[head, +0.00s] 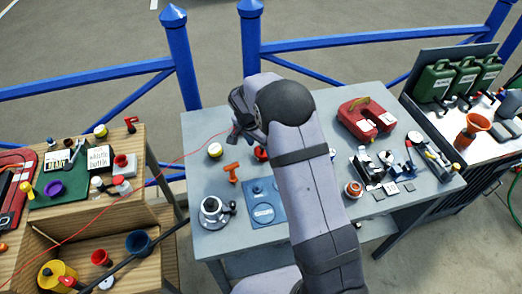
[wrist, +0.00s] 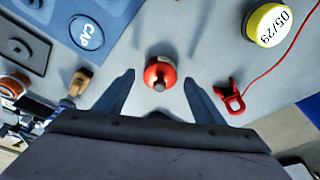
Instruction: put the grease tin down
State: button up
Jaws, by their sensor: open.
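A round yellow tin with a white lid marked "05/29" (wrist: 268,22) stands on the grey table, at the upper right of the wrist view. It also shows in the head view (head: 214,151), left of my gripper. No label reading grease is legible, so I cannot be sure that it is the grease tin. My gripper (wrist: 160,95) is open and its fingers hold nothing. A small red round thing with a grey knob (wrist: 160,72) lies ahead of and between the fingertips, apart from both. In the head view my arm hides part of the table.
A red clip on a red cord (wrist: 232,98) lies right of the fingers. A blue board with cut-outs (head: 264,205), an orange T-shaped piece (head: 232,172) and a silver winch-like piece (head: 214,212) are on the grey table (head: 195,178). A red horseshoe case (head: 362,122) stands right.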

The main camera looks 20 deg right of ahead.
jog(key=b+v, duration=0.2)
jog(key=v, duration=0.7)
jog(key=s+f+n+g+y, duration=0.1)
jog(key=s+n, duration=1)
jog(key=s, duration=1.8)
notch_tip(320, 180, down, 3)
jog(key=shift+d+r+g+y, duration=0.25)
jog(key=shift+g+y, duration=0.05)
jog(key=shift+y, duration=0.4)
